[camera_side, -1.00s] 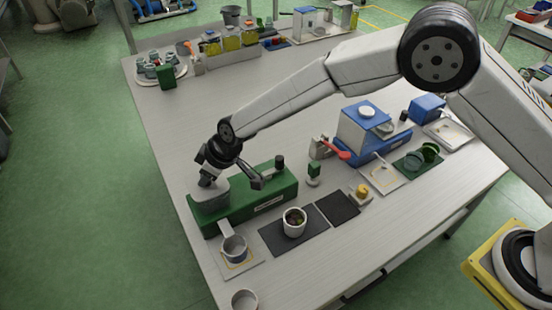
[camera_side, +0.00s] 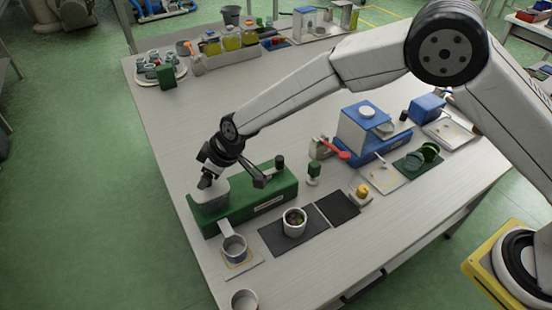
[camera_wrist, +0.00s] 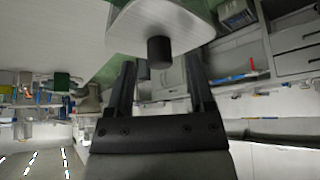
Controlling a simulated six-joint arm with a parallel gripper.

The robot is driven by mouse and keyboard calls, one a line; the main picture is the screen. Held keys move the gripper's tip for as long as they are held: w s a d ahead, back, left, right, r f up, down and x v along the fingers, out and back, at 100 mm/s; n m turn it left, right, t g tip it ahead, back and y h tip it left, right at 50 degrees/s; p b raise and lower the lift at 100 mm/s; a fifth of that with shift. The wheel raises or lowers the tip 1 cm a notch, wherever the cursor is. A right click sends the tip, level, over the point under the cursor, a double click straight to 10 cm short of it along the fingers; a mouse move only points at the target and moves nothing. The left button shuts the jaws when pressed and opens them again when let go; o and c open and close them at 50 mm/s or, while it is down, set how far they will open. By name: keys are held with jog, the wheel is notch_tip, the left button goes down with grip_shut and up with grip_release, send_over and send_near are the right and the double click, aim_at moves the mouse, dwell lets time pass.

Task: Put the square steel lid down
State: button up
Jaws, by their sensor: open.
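The square steel lid (camera_side: 210,194) is pale with rounded corners. It lies on the left end of the long green machine (camera_side: 254,199). In the wrist view the lid (camera_wrist: 180,22) fills the upper middle, and its black knob (camera_wrist: 159,52) points toward me. My gripper (camera_wrist: 162,66) is open, with a finger on either side of the knob's end and a visible gap on both sides. In the side view my gripper (camera_side: 206,181) is just above the lid, and its fingers partly hide the knob.
A handled metal cup (camera_side: 234,249) stands in front of the machine. A white cup (camera_side: 294,222) stands on a dark mat (camera_side: 272,237).

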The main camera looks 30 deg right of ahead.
jog(key=shift+v, duration=3.3)
jog(key=shift+d, duration=0.2)
jog(key=shift+d, duration=0.1)
jog(key=s+d+r+m+h, duration=0.1)
jog(key=s+d+m, duration=0.15)
jog(key=d, duration=0.75)
jog(key=s+d+r+m+h, duration=0.15)
jog(key=s+d, duration=0.25)
jog(key=d, duration=0.6)
jog(key=s+d+f+m+g+h, duration=0.1)
jog(key=s+d+m, duration=0.4)
jog(key=s+d, duration=0.7)
jog(key=shift+s+d+g+h, duration=0.2)
jog(key=shift+s+g+h, duration=0.15)
jog(key=shift+s, duration=0.8)
jog(key=shift+o, duration=0.5)
